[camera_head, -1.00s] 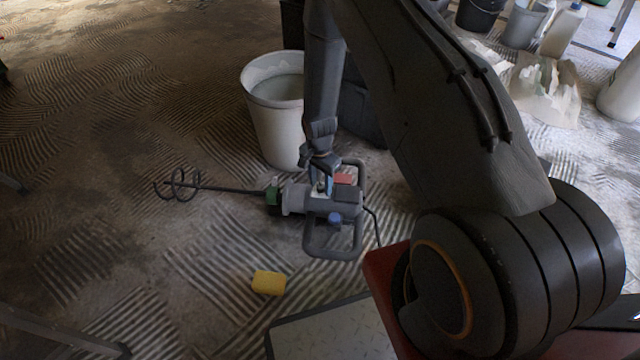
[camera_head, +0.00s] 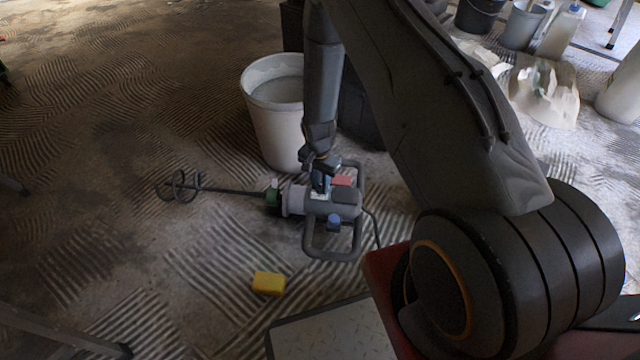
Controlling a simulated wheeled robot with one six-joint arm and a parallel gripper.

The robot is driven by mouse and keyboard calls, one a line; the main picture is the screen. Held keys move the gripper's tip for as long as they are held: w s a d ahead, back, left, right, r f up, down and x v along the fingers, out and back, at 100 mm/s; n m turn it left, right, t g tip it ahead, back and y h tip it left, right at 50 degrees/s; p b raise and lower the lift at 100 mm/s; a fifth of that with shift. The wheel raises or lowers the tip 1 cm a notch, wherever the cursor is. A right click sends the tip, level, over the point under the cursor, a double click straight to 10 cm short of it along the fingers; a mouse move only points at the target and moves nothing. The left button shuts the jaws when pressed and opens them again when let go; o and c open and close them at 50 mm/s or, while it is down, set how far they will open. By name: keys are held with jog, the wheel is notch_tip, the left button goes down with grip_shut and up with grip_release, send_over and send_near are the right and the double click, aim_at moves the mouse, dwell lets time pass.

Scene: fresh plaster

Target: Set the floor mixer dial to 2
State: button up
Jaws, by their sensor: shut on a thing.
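The floor mixer (camera_head: 345,205) lies on its side on the floor, with a grey body, looped handles, a red patch and a blue knob-like part (camera_head: 334,222). Its shaft with a spiral paddle (camera_head: 183,186) points left. My gripper (camera_head: 320,190) points down onto the top of the mixer body. It is shut on a small part there, which looks like the dial, mostly hidden by the fingers. The dial's numbers and pointer are too small to read.
A white bucket (camera_head: 268,115) stands just behind the mixer, with a dark bin beside it. A yellow sponge (camera_head: 269,283) lies in front on the ridged floor. The mixer's cable runs toward the right. Open floor lies to the left.

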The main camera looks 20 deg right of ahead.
aim_at(320, 188)
jog(key=n+p, duration=0.2)
jog(key=n, duration=0.3)
jog(key=shift+s, duration=0.2)
jog(key=shift+n+p, duration=0.75)
jog(key=shift+n, duration=1.75)
jog(key=o, duration=1.1)
jog(key=shift+c, duration=0.2)
jog(key=shift+w, duration=0.1)
notch_tip(320, 188, up, 8)
jog(key=shift+a+f+p, duration=0.1)
jog(key=shift+a+p, duration=0.05)
jog(key=shift+p, duration=0.9)
